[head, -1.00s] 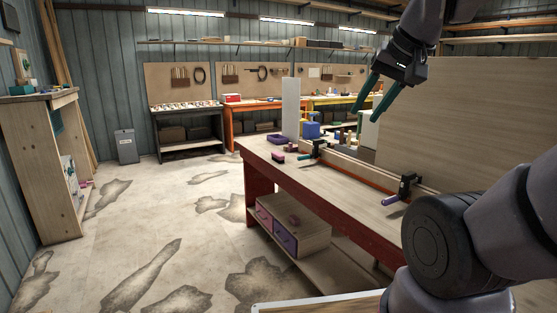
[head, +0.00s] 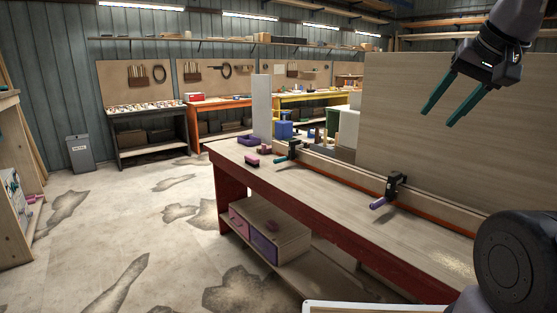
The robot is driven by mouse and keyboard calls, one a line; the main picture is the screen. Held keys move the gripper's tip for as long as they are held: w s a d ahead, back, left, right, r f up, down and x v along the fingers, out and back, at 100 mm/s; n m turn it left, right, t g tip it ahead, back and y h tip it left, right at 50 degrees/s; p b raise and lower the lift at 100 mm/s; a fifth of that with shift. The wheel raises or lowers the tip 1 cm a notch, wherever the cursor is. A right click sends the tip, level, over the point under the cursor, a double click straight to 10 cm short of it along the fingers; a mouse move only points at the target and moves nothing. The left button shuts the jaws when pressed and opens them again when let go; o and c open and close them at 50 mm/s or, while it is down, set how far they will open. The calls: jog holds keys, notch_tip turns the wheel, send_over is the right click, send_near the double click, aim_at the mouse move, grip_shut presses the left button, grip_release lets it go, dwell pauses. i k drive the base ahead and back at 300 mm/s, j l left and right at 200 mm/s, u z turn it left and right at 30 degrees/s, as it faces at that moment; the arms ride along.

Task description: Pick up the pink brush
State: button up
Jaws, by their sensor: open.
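The brush is in plain view.
A purple tray (head: 248,140), a blue container (head: 283,129) and a tall pale board (head: 262,107) are near the brush. A large wooden panel (head: 420,140) rises behind. The floor at left is clear.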

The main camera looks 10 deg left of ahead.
aim_at(253, 162)
jog(key=i+j+z, duration=0.15)
jog(key=j, duration=0.15)
jog(key=i+j+z, duration=0.2)
jog(key=j+z, duration=0.15)
jog(key=j, duration=0.2)
jog(key=i+j+z, duration=0.15)
jog(key=j, duration=0.2)
jog(key=i+j, duration=0.15)
jog(key=j, duration=0.4)
jog(key=i+j+z, duration=0.1)
jog(key=j, duration=0.45)
jog(key=i+j, duration=0.2)
jog(key=j, duration=0.4)
jog(key=i+j, duration=0.1)
jog(key=j, duration=0.45)
jog(key=i+j+z, duration=0.1)
jog(key=j, duration=0.45)
jog(key=i+j, duration=0.15)
jog(key=j, duration=0.45)
jog(key=i+j+z, duration=0.1)
jog(key=j, duration=0.45)
